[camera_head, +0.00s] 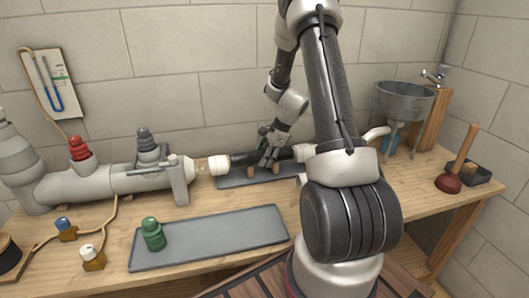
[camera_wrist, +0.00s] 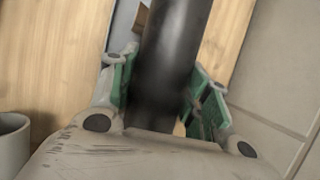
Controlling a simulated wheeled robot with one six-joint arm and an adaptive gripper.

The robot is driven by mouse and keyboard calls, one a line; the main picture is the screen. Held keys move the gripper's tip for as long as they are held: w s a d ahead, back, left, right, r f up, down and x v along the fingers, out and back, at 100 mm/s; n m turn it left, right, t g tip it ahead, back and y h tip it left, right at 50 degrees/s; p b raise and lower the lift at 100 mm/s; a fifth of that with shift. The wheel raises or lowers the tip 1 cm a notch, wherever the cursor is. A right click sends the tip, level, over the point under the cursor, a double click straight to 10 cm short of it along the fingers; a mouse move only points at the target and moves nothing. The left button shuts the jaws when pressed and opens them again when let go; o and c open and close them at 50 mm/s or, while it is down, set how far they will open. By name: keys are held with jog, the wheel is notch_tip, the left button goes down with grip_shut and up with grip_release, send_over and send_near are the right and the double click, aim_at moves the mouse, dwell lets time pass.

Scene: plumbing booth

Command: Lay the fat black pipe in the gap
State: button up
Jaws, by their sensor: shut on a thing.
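The fat black pipe (camera_head: 245,158) is between the jaws of my gripper (camera_head: 269,150), at the back of the bench. In the wrist view the black pipe (camera_wrist: 174,50) runs between the two green finger pads of my gripper (camera_wrist: 165,95), which is shut on it. In the head view its left end is close to the white collar (camera_head: 219,164) of the grey pipe run (camera_head: 115,182). A white pipe end (camera_head: 303,152) shows to its right. I cannot tell whether the pipe touches either end. A grey mat (camera_head: 232,181) and small brown blocks (camera_head: 262,170) lie below it.
A grey tray (camera_head: 205,240) with a green fitting (camera_head: 152,234) lies in front. Red (camera_head: 79,148) and dark (camera_head: 147,143) valve tops stand on the pipe run. A sink (camera_head: 403,101), plunger (camera_head: 456,165) and black box (camera_head: 475,170) are at the right.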

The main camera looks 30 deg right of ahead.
jog(key=shift+f, duration=0.3)
jog(key=o, duration=1.1)
jog(key=shift+o, duration=0.2)
jog(key=v, duration=1.2)
jog(key=shift+s, duration=0.1)
